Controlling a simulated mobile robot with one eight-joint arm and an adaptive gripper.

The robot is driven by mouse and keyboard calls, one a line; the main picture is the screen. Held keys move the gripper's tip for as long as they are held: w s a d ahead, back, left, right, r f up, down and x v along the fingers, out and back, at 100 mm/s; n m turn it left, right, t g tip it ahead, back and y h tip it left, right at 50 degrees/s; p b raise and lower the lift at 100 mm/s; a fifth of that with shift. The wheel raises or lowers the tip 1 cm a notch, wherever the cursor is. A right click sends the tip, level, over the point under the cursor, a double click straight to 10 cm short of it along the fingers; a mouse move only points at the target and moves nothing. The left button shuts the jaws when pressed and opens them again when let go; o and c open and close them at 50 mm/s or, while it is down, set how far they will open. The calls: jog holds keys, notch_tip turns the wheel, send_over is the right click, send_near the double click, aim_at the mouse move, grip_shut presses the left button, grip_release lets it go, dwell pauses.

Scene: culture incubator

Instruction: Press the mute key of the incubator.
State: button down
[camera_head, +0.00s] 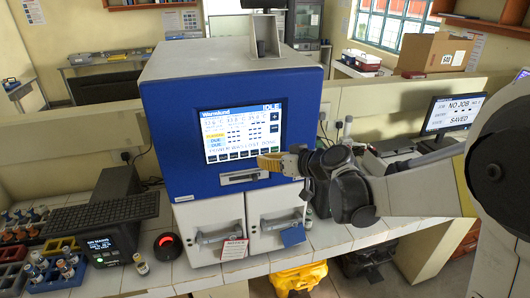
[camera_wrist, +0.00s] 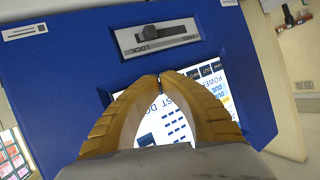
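The incubator (camera_head: 165,130) is a white box with a blue front, standing on the bench. Its lit screen (camera_head: 240,122) reads IDLE and has a row of small dark keys (camera_head: 232,155) along its bottom edge. I cannot read which key is mute. My gripper (camera_head: 262,162) has yellow fingers and is at the screen's lower right corner; contact cannot be told. In the wrist view my gripper (camera_wrist: 160,78) has its fingertips together with nothing between them. They cover part of the screen (camera_wrist: 172,128), which appears turned over, and a few dark keys (camera_wrist: 205,71) show beside them.
A lock panel (camera_head: 244,177) sits below the screen and also shows in the wrist view (camera_wrist: 158,38). Two white doors with handles (camera_head: 218,236) are lower down. A monitor (camera_head: 455,114) stands right.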

jog(key=s, duration=0.2)
jog(key=s+d, duration=0.1)
jog(key=s, duration=0.1)
jog(key=shift+s+d, duration=0.2)
jog(key=shift+s, duration=0.2)
dwell(0.6)
jog(key=s+d+f+m+h+b, duration=0.2)
jog(key=s+d+f+h+b, duration=0.1)
jog(key=s+d+f+b, duration=0.3)
jog(key=s+d+f+m+g+h+b, duration=0.1)
jog(key=s+d+f+m+h+b, duration=0.1)
jog(key=s+d+f+b, duration=0.4)
jog(key=s+d+f+m+g+h+b, duration=0.1)
jog(key=s+d+f+m+h+b, duration=0.2)
jog(key=s+f+b, duration=0.9)
jog(key=d+f+h+b, duration=0.1)
jog(key=d+f+b, duration=0.1)
jog(key=d+f, duration=0.1)
jog(key=shift+s+d+f+h+b, duration=0.3)
jog(key=shift+s+d+f+b, duration=0.1)
jog(key=shift+f, duration=0.2)
